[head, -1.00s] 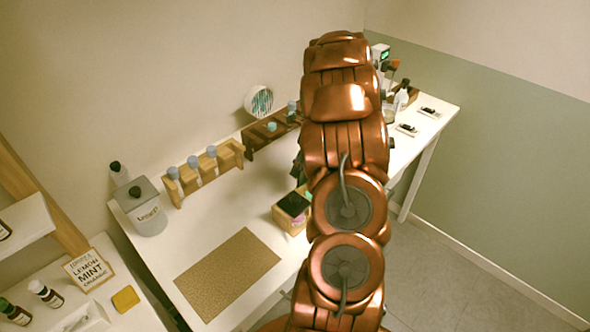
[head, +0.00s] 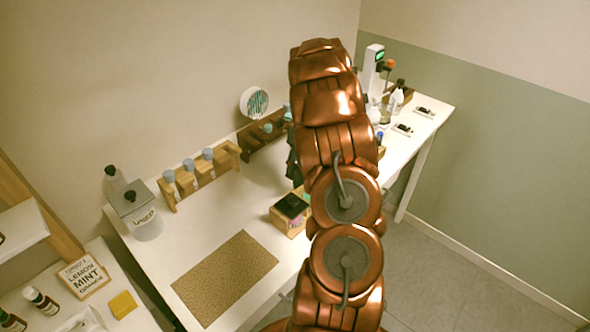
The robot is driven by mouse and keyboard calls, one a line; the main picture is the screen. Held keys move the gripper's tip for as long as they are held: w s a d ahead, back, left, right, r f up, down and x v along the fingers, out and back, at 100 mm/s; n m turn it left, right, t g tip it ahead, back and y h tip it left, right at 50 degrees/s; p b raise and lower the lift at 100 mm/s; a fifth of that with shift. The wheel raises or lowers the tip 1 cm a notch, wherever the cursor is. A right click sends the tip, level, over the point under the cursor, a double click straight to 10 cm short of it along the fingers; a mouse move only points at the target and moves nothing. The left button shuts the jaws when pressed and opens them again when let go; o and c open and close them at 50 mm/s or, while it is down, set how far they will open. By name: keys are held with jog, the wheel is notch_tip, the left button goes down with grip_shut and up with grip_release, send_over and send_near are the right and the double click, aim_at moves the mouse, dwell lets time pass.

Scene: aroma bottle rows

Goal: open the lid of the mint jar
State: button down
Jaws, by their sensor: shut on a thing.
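My copper arm covers the middle of the view. A dark part of my gripper (head: 292,165) shows at the arm's left edge, far from the white jar. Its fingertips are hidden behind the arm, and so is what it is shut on.
A wooden rack (head: 217,163) with blue-capped vials stands along the wall, with a darker rack (head: 258,140) beyond. A wooden box (head: 275,218) with a dark top and a brown mat (head: 187,287) lie nearer. A "Lemon Mint" sign (head: 84,277) is lower left.

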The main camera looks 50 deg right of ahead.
jog(key=c, duration=0.9)
grip_release()
jog(key=shift+o, duration=0.2)
jog(key=v, duration=1.2)
